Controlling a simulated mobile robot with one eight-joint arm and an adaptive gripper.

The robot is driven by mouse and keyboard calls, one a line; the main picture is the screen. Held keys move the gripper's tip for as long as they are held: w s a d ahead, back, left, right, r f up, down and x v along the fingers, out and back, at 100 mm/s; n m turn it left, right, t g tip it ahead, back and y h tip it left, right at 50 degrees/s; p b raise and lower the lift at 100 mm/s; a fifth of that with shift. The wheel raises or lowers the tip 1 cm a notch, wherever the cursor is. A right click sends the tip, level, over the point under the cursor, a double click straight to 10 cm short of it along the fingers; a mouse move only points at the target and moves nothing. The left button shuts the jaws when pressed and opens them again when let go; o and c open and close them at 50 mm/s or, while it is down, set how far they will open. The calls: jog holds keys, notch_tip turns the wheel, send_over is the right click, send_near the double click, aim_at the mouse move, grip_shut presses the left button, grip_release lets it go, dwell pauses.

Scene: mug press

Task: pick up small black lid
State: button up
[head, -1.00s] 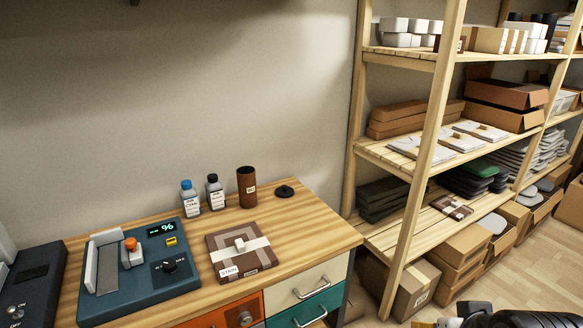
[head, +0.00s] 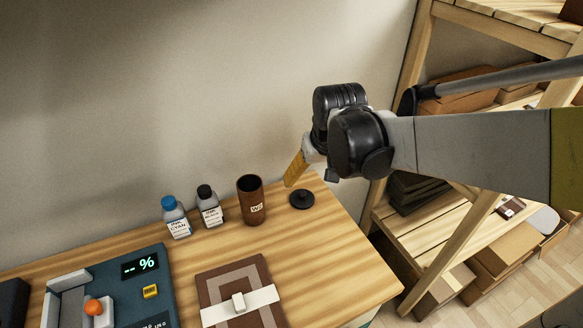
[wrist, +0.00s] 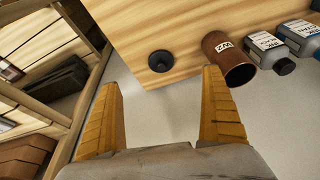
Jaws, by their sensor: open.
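The small black lid (head: 302,199) lies flat on the wooden table (head: 335,255), near its back right corner, with a small knob on top. It also shows in the wrist view (wrist: 161,61), beyond the fingertips and between their lines. My gripper (head: 294,172) is above the table's back edge, just behind and above the lid; one yellow finger shows in the head view. In the wrist view my gripper (wrist: 165,85) has two yellow fingers wide apart with nothing between them. It is open and not touching the lid.
A brown cup (head: 251,203) stands left of the lid, close to one finger's line in the wrist view. Black-capped (head: 209,208) and blue-capped (head: 175,218) bottles stand further left. Wooden shelving (head: 425,235) stands right.

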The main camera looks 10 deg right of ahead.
jog(key=g+p, duration=0.2)
jog(key=p, duration=0.2)
send_near(303, 193)
jog(key=f, duration=0.2)
jog(key=f+b, duration=0.1)
jog(key=f, duration=0.3)
jog(key=shift+w+a+f+b, duration=0.1)
jog(key=shift+w+a+b, duration=0.15)
jog(key=shift+w+b, duration=0.1)
jog(key=f+b, duration=0.1)
jog(key=f, duration=0.1)
jog(key=w+f+b, duration=0.1)
jog(key=f, duration=0.2)
jog(key=shift+d+f, duration=0.15)
jog(key=c, duration=1.1)
